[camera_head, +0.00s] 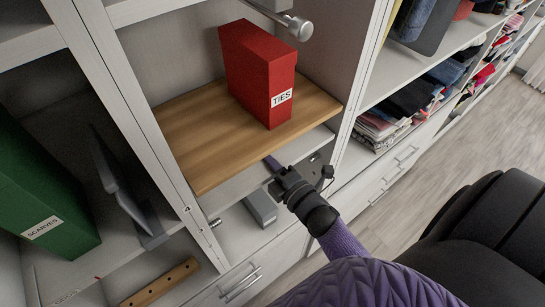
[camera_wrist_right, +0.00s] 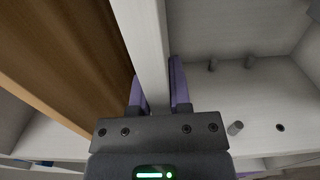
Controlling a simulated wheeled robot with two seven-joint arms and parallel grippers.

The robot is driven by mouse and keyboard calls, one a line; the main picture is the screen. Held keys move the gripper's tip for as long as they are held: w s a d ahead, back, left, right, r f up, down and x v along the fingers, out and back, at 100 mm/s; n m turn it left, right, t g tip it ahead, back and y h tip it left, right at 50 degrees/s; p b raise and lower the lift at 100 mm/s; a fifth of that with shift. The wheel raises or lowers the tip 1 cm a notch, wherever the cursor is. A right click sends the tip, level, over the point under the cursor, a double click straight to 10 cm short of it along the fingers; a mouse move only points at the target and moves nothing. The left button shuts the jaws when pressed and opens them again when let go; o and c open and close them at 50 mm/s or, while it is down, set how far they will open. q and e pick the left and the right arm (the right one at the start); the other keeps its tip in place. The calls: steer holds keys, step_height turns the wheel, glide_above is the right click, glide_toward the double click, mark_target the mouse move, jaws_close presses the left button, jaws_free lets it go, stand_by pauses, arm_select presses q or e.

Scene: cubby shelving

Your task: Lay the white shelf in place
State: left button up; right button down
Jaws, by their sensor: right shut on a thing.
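The white shelf (camera_head: 236,189) is a board in the middle bay, just below a wooden shelf (camera_head: 200,133) and roughly parallel to it. My right gripper (camera_head: 273,164) is at the front edge of the white shelf, shut on it. In the right wrist view, the white shelf (camera_wrist_right: 142,32) runs between the two purple fingers of the gripper (camera_wrist_right: 158,85). In that view, small pegs (camera_wrist_right: 235,128) stick out of the bay's side wall. I cannot tell whether the white shelf rests on any pegs. My left gripper is not in view.
A red box labelled TIES (camera_head: 258,72) stands on the wooden shelf. A grey box (camera_head: 261,208) lies below the white shelf. A green SCARVES box (camera_head: 40,195) and a grey metal piece (camera_head: 130,195) are in the left bay. A round-ended rod (camera_head: 300,28) juts out above.

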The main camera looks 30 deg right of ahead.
steer(key=shift+r, duration=0.1)
steer(key=shift+c, duration=2.4)
jaws_free()
steer(key=shift+s, duration=0.45)
steer(key=s, duration=0.9)
steer(key=shift+d, duration=0.4)
